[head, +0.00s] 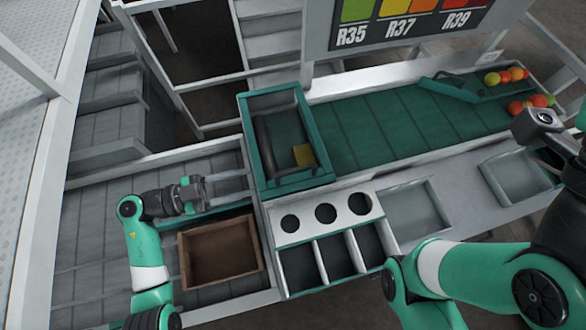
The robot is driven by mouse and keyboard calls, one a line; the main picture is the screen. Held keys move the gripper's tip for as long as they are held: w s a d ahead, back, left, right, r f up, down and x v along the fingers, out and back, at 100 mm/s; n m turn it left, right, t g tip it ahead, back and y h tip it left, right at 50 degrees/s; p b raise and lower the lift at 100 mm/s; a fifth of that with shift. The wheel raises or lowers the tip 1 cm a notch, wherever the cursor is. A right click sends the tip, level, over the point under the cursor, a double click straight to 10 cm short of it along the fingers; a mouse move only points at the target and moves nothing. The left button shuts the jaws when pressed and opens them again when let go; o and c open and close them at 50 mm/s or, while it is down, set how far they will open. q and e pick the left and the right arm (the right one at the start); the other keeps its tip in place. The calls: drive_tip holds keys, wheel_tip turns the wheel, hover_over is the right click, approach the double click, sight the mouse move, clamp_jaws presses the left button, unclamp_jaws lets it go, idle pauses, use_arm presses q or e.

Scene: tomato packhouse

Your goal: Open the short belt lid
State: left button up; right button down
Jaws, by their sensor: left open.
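The short belt lid (244,128) appears to be the green-framed cover with a see-through panel at the left end of the green belt (385,130). A dark curved bar (264,145) and a small yellow piece (304,155) show within its frame. I cannot tell for certain whether the lid is fully down. My left gripper (207,190) is open and empty, to the left of the frame and near its lower left side, pointing right. My right arm crosses the lower right, but its gripper's jaws do not show.
A brown wooden crate (186,262) sits below my left gripper. A white rack with round holes and bins (292,236) stands right of it. Several tomatoes (507,77) lie at the belt's far right. A green angled bar (450,88) crosses the belt. A sign (400,45) hangs above.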

sight(291, 170)
use_arm(q)
drive_tip(key=b+x, duration=0.2)
drive_tip(key=x, duration=0.9)
drive_tip(key=shift+d, duration=0.15)
clamp_jaws()
idle(0.9)
